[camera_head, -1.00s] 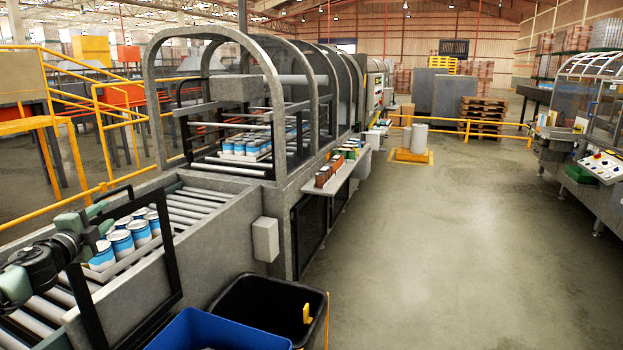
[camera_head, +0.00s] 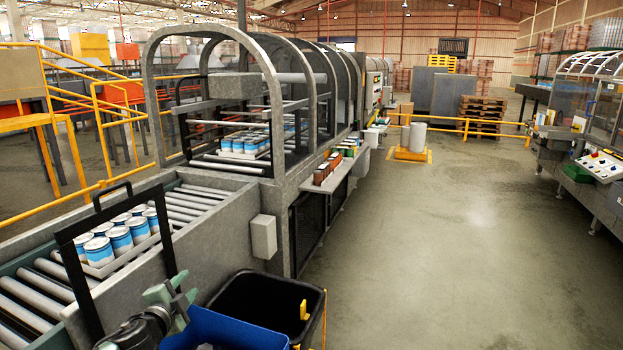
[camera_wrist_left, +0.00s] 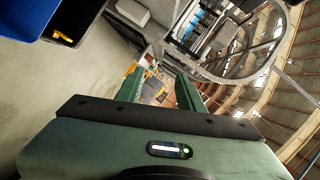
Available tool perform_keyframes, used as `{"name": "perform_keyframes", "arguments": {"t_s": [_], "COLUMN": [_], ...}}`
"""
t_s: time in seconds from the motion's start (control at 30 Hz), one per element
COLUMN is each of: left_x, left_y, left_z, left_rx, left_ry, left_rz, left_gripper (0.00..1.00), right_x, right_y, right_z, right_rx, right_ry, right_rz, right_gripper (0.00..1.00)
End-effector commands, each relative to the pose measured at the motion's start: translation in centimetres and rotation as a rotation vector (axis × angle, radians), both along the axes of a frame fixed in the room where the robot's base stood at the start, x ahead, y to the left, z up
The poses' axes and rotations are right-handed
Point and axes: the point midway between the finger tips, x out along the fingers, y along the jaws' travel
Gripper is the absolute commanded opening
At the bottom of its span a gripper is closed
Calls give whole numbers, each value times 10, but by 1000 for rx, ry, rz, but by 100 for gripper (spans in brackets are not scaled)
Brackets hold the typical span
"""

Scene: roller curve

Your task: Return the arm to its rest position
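My left arm comes in at the bottom left of the head view. Its green left gripper (camera_head: 172,295) is outside the near conveyor, beside the blue bin (camera_head: 225,328). In the left wrist view the two green fingers of the left gripper (camera_wrist_left: 160,92) stand apart with nothing between them, so it is open and empty. My right gripper is in neither view. A tray of blue and white cans (camera_head: 122,240) sits on the roller conveyor (camera_head: 50,270), behind a black-framed gate (camera_head: 82,285), apart from the gripper.
A black bin (camera_head: 265,300) with a yellow piece stands behind the blue bin. The blue bin also shows in the left wrist view (camera_wrist_left: 70,12). A grey arched machine (camera_head: 290,190) runs away from the conveyor. The floor to the right (camera_head: 450,250) is clear.

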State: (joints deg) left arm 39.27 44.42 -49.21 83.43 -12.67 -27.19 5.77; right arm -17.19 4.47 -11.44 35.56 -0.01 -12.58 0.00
Motion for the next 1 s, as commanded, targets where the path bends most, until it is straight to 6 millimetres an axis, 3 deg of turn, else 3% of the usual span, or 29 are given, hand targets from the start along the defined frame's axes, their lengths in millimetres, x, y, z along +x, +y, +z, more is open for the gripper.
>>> {"name": "perform_keyframes", "arguments": {"t_s": [0.03,0.1,0.2,0.33,0.5,0.6,0.8,1.0], "left_x": [-22,-53,-108,-188,-286,-327,-392,-445], "left_y": [-32,-64,-101,-127,-131,-128,-120,-112], "left_z": [-29,-58,-94,-130,-156,-162,-167,-165], "left_rx": [-68,-160,-298,-461,-614,-662,-727,-766], "left_ry": [50,121,239,412,621,705,832,930], "left_rz": [1,28,91,203,370,445,567,667], "left_gripper": [38,38,38,38,38,38,38,38], "right_x": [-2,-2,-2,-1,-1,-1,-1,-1], "right_y": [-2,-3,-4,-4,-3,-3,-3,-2], "right_z": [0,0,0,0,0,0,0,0], "right_rx": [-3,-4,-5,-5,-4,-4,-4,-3], "right_ry": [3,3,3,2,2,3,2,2], "right_rz": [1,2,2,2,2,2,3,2], "right_gripper": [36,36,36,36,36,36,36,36]}}
